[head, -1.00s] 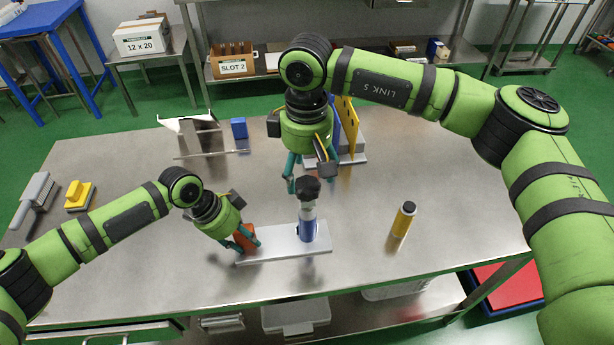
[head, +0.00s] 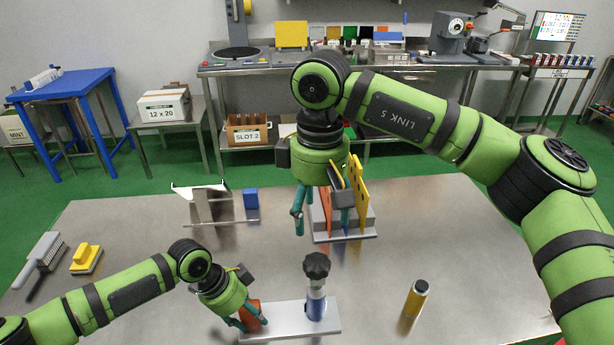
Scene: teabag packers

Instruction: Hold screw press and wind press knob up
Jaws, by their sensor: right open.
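The screw press (head: 285,325) is a flat pale metal plate with a blue and silver column near its right part and an orange-red block (head: 252,311) at its left end. A black lobed press knob (head: 316,265) tops the column. My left gripper (head: 248,324) has its fingers on both sides of the orange-red block and is shut on it. My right gripper (head: 321,226) is open, pointing down, above the knob and apart from it. The gap between the knob and the column's lower part is partly visible.
A yellow and black cylinder (head: 416,298) stands right of the press. A rack with yellow and orange panels (head: 361,200) stands behind my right gripper. The table's right side is mostly clear.

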